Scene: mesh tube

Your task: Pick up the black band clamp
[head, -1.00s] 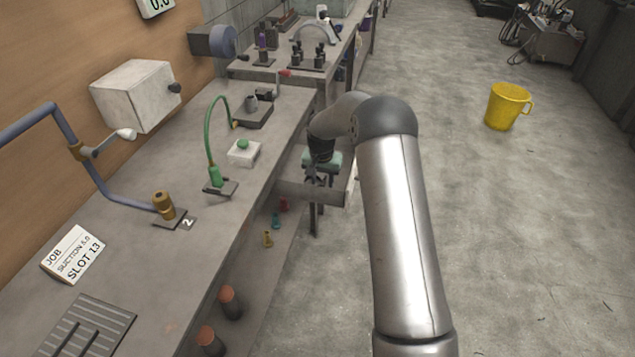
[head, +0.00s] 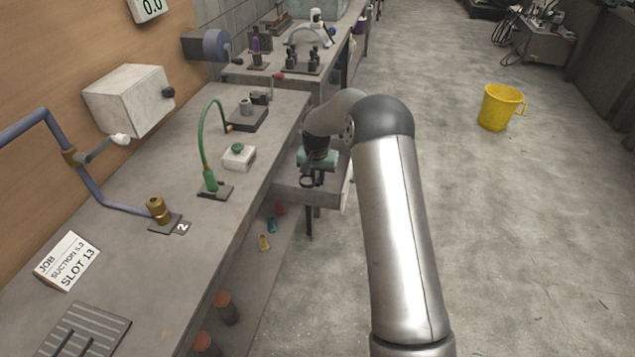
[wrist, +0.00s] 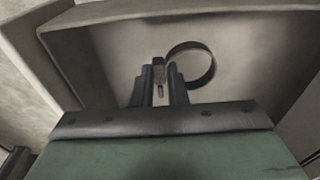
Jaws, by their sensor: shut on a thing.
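The black band clamp shows in the wrist view as a thin dark ring (wrist: 213,68) standing out to the right of my fingertips. Its small metal screw part sits between the two fingers. My gripper (wrist: 160,82) is shut on that part. In the head view my gripper (head: 313,176) is small, over the open grey drawer (head: 288,189) at the bench side. The dark ring (head: 307,182) shows at its fingertips there. I cannot tell how far the clamp is above the drawer floor.
The drawer walls (wrist: 190,14) surround the gripper in the wrist view. The bench top (head: 150,270) lies to the left, with a green hose stand (head: 211,184) and a white button box (head: 239,157). A yellow bucket (head: 499,108) stands on the open floor at right.

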